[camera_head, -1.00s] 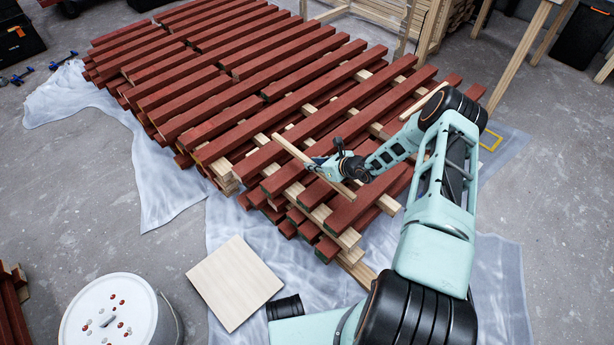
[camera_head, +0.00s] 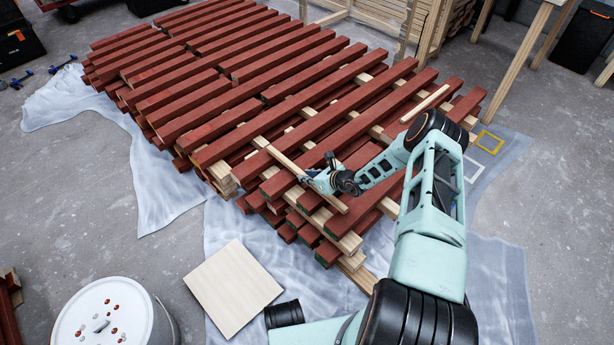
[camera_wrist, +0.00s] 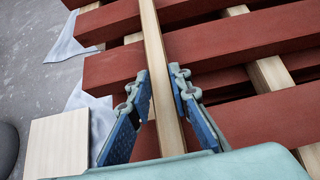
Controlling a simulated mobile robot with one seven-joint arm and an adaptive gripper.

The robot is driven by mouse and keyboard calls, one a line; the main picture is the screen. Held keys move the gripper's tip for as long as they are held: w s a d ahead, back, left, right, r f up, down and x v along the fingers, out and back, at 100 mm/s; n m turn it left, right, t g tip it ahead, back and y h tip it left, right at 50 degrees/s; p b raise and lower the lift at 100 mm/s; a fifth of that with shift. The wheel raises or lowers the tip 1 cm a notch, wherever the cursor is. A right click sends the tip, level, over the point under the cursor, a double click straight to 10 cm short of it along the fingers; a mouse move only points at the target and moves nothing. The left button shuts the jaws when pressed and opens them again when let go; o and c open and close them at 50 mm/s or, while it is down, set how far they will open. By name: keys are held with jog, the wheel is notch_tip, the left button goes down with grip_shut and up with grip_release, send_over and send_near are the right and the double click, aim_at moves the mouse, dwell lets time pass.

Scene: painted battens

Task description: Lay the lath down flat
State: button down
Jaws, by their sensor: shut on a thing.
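The lath is a thin, pale wooden strip (camera_head: 283,162) lying across the tops of several red battens, at a slant from upper left to lower right. My gripper (camera_head: 312,180) is shut on it near its middle. In the wrist view the lath (camera_wrist: 155,50) runs from the top edge down between my two blue-padded fingers (camera_wrist: 158,85), one on each side. It looks about level with the battens. I cannot tell whether it touches them or hangs just above. Its near end is hidden by my gripper body in the wrist view.
Red battens (camera_head: 245,75) lie in stacked layers with pale cross strips between. Another pale strip (camera_head: 425,103) lies on the stack's right side. A pale square board (camera_head: 233,288) and a white lidded bucket (camera_head: 85,325) are in front. Plastic sheeting (camera_head: 165,190) covers the floor around.

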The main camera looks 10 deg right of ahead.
jog(key=shift+f, duration=0.4)
jog(key=c, duration=1.8)
grip_release()
jog(key=shift+o, duration=0.2)
jog(key=shift+r, duration=0.55)
jog(key=p+v, duration=0.4)
jog(key=v, duration=0.8)
jog(key=shift+r+p, duration=0.15)
jog(key=shift+p, duration=0.25)
